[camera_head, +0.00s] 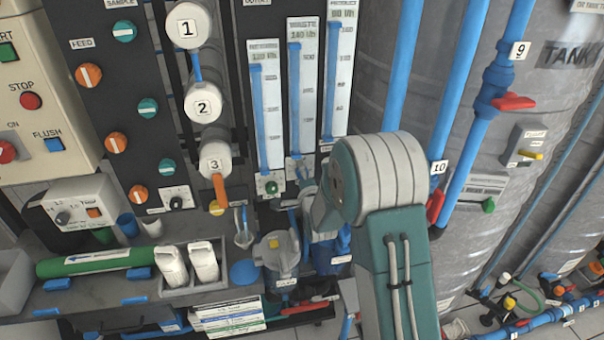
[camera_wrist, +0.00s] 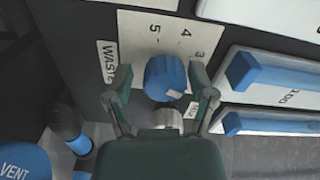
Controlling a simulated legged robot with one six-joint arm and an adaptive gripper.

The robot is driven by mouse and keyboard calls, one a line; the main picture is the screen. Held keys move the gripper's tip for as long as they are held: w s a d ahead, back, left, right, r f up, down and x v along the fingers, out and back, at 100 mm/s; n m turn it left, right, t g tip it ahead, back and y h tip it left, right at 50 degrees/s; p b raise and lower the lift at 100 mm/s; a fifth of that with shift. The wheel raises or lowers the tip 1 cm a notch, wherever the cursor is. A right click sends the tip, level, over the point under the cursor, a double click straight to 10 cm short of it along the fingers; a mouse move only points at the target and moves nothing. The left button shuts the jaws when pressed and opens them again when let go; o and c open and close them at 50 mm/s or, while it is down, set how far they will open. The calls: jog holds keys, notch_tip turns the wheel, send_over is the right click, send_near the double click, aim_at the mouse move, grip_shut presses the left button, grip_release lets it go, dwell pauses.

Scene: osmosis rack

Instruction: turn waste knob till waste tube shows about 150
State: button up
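The blue waste knob (camera_wrist: 165,78) sits on a pale dial plate (camera_wrist: 140,28) with the numbers 3, 4 and 5, in the wrist view. A partly covered label (camera_wrist: 107,62) beside it begins "WAS". My gripper (camera_wrist: 161,82) is open, with one finger on each side of the knob and visible gaps. The waste tube (camera_head: 295,95) is the middle of three gauges in the head view. Its blue column reaches near the top, and its header appears to read about 140, though the print is small. In the head view my arm hides the knob.
The left gauge (camera_head: 257,110) and right gauge (camera_head: 330,85) flank the waste tube. Blue pipes (camera_head: 400,70) with red valve handles (camera_head: 513,102) stand at right. A blue vent cap (camera_wrist: 22,160) is low left in the wrist view. White bottles (camera_head: 203,262) stand on the bench.

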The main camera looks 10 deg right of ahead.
jog(key=shift+r, duration=0.1)
jog(key=s, duration=1.2)
dwell(0.4)
jog(key=s+r+n+g, duration=0.6)
jog(key=s+r+n, duration=0.1)
jog(key=r+n, duration=0.1)
jog(key=s+r+n+g, duration=0.2)
jog(key=s+n+g, duration=0.1)
jog(key=s, duration=0.7)
jog(key=s+r+n+g, duration=0.2)
jog(key=s+n+g, duration=0.1)
jog(key=s, duration=0.8)
jog(key=shift+s+a+n, duration=0.2)
jog(key=shift+n, duration=0.7)
